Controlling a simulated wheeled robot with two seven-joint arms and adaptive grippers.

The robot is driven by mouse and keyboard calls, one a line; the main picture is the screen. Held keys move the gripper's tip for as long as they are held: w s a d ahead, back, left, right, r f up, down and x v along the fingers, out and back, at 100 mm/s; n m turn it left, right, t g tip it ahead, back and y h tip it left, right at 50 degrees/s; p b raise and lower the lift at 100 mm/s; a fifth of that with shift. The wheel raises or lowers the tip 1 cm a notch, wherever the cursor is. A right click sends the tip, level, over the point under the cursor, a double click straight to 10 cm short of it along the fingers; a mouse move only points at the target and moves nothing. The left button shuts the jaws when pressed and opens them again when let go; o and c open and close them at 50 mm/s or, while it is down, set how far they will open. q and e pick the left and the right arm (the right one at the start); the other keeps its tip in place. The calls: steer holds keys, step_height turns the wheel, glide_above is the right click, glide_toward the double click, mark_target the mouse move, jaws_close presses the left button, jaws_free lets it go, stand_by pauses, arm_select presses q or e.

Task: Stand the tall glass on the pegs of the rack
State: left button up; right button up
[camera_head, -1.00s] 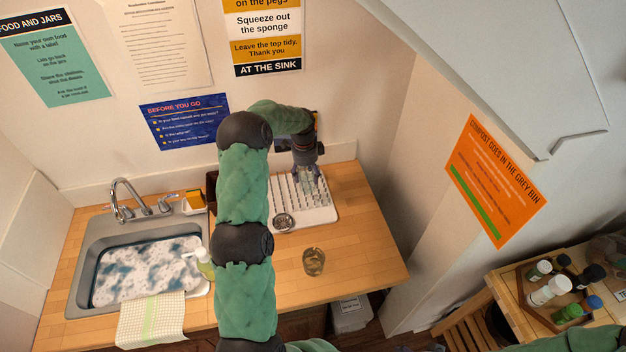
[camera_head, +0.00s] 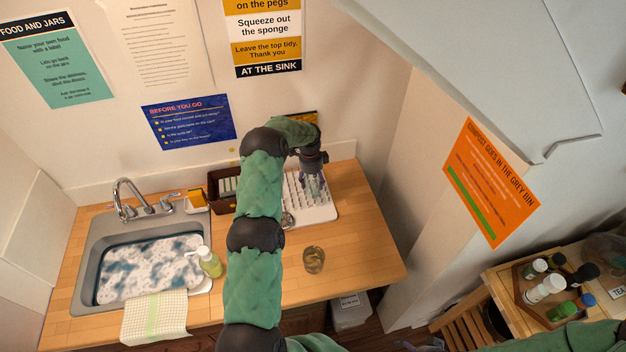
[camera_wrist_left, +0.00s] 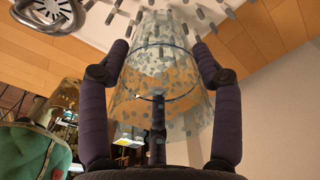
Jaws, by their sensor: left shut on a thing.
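My left gripper (camera_head: 315,182) is over the white peg rack (camera_head: 326,213) on the wooden counter. It is shut on the tall glass (camera_wrist_left: 160,62), which is clear with a speckled pattern and sits between the purple-sleeved fingers in the left wrist view. The left gripper (camera_wrist_left: 160,85) has the glass's far end pointing at the rack's pegs (camera_wrist_left: 190,12). In the head view the glass is mostly hidden by the gripper and hard to make out. I cannot tell whether it touches the pegs. My right gripper is not in view.
A second glass (camera_head: 313,259) stands on the counter in front of the rack. A round metal strainer (camera_head: 287,220) is at the rack's left front corner. A brown box (camera_head: 222,187) is left of the rack. The sink (camera_head: 105,248) and soap bottle (camera_head: 209,262) are further left.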

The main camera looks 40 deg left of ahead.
arm_select(q)
steer(key=o, duration=1.3)
steer(key=shift+f, duration=0.15)
steer(key=shift+c, duration=0.2)
steer(key=o, duration=0.5)
steer(key=shift+c, duration=0.2)
